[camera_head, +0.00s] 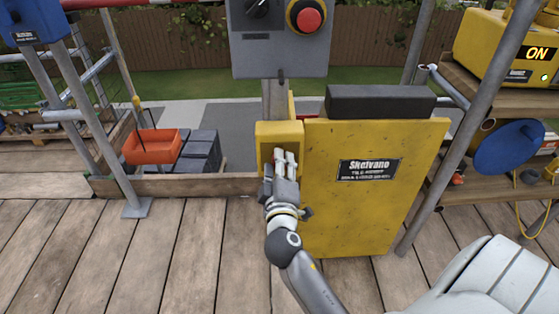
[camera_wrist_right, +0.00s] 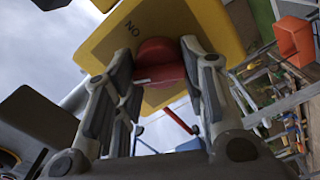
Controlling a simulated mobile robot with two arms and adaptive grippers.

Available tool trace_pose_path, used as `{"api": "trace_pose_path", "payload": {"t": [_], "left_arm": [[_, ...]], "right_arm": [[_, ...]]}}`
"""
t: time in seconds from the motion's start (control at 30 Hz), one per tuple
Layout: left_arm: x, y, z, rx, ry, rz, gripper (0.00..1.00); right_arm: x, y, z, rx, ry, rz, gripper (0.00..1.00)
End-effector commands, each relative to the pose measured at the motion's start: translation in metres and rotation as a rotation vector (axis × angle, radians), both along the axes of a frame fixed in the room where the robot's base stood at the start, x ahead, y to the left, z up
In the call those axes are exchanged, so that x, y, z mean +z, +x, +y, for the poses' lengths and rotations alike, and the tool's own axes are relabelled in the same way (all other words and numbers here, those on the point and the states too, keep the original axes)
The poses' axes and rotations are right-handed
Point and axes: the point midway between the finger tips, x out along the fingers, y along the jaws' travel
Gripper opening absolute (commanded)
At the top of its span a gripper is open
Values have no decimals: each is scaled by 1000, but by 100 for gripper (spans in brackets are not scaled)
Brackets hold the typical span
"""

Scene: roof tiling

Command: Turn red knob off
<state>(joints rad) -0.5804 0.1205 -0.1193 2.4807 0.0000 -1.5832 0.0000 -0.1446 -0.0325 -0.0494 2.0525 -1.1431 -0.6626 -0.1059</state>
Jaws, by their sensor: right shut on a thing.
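The red knob (camera_wrist_right: 160,62) sits on the face of a yellow box (camera_wrist_right: 200,30) in the wrist view. Black letters, ON seen upside down, are on the box beside it. My right gripper (camera_wrist_right: 158,68) has its two fingers on either side of the knob, shut on it. In the head view my right gripper (camera_head: 284,162) is at the front of the small yellow box (camera_head: 279,129), and it hides most of the knob there. My left gripper is in neither view.
A yellow panel (camera_head: 370,220) with a label stands right beside the box. A grey control box (camera_head: 270,55) with a red button is above. Metal poles flank the wooden deck (camera_head: 190,250). An orange bin (camera_head: 152,146) stands at the left. A yellow unit (camera_head: 505,50) showing ON is at right.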

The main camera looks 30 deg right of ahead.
Motion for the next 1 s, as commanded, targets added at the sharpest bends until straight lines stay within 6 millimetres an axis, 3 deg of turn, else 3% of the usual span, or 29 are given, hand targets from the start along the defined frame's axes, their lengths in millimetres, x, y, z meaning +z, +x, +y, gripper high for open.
{"api": "trace_pose_path", "payload": {"t": [0.2, 0.4, 0.6, 1.0], "left_arm": [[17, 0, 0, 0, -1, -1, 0], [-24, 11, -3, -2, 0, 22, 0], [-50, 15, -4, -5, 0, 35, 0], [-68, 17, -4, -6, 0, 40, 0]], "right_arm": [[4, 1, 1, 3, -150, 86, 15], [3, 1, 1, 3, -272, 163, 15], [2, 1, 1, 2, -355, 213, 15], [0, 1, 1, 3, -413, 248, 15]]}}
